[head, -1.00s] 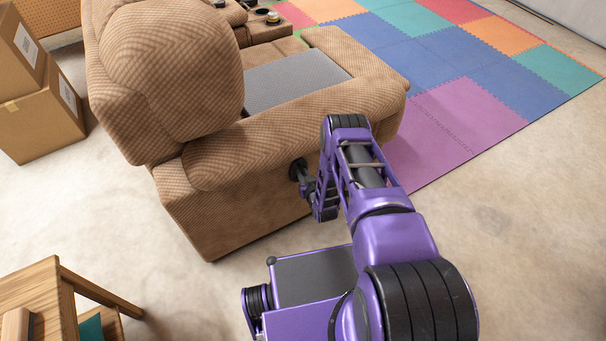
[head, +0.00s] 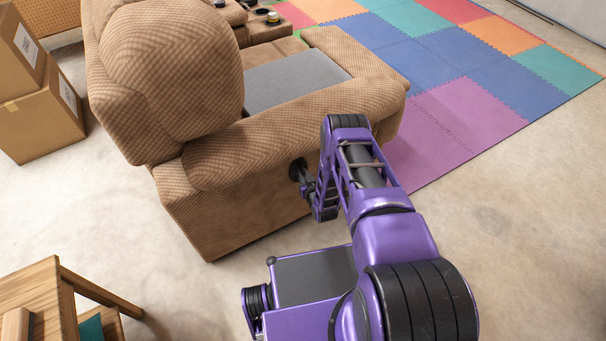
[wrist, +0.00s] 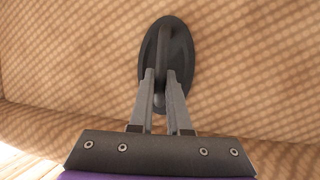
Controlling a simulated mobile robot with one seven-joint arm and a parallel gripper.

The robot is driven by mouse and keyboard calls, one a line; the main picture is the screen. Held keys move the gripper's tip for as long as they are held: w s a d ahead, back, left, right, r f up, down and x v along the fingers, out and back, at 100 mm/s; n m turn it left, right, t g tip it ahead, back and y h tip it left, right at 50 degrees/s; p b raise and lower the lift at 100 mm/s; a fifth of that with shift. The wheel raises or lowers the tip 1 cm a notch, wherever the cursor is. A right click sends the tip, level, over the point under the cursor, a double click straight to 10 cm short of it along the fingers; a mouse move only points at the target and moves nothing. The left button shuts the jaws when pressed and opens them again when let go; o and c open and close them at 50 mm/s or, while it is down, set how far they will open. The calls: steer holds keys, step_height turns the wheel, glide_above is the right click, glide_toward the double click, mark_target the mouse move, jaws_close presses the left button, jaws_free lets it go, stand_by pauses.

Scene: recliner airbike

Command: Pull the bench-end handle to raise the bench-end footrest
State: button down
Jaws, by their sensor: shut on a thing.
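The recliner bench (head: 240,185) is covered in tan checked fabric, and its near end side faces me in the head view. The dark handle (head: 298,168) sits on that side in an oval black recess. In the wrist view the handle (wrist: 163,50) stands upright in the middle of its oval plate. My gripper (wrist: 163,78) has its two grey fingers on either side of the handle's lower part and is shut on it. In the head view my gripper (head: 306,182) is partly hidden by my purple arm. The footrest cannot be made out in either view.
Cardboard boxes (head: 40,115) stand at the left. A wooden stool or table (head: 60,290) is at the lower left. Coloured foam mats (head: 450,130) cover the floor beyond the bench. Bare floor (head: 530,240) is open at the right.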

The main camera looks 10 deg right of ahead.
steer(key=shift+s+d+p, duration=0.2)
steer(key=shift+s+d, duration=0.05)
steer(key=shift+s, duration=0.5)
steer(key=shift+s+d+p, duration=0.15)
steer(key=shift+s+d, duration=0.1)
steer(key=shift+s, duration=0.5)
steer(key=c, duration=0.9)
jaws_free()
steer(key=shift+o, duration=0.2)
